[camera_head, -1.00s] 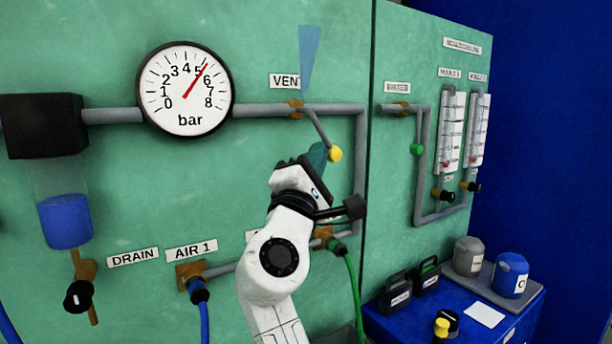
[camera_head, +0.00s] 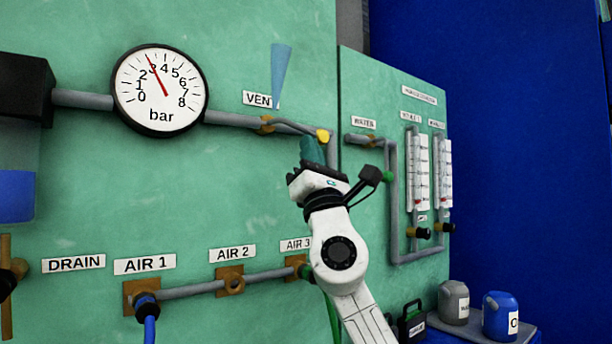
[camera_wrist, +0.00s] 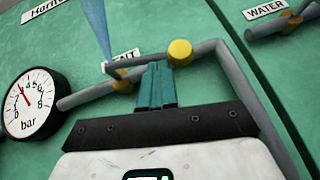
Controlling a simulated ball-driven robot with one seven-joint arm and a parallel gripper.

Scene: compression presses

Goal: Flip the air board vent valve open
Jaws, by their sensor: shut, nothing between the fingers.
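The vent valve has a grey lever (camera_head: 295,127) with a yellow knob (camera_head: 323,135), beside the VENT label (camera_head: 257,99). The lever lies nearly along the grey pipe, tilted slightly down to the right. In the wrist view the yellow knob (camera_wrist: 180,52) is just above and right of the fingertips. My gripper (camera_head: 312,150) is shut and empty, its teal fingers together just below the knob. I cannot tell whether they touch it. The fingers also show in the wrist view (camera_wrist: 156,85). A translucent blue plume (camera_head: 281,75) rises at the vent. The gauge (camera_head: 160,88) reads about 3 bar.
The pipe turns down right of the knob. AIR 1 (camera_head: 145,265), AIR 2 (camera_head: 232,254) and AIR 3 labels sit lower on the green board. A second panel with a WATER label (camera_head: 363,123) and flow tubes stands right. Canisters (camera_head: 500,315) stand at lower right.

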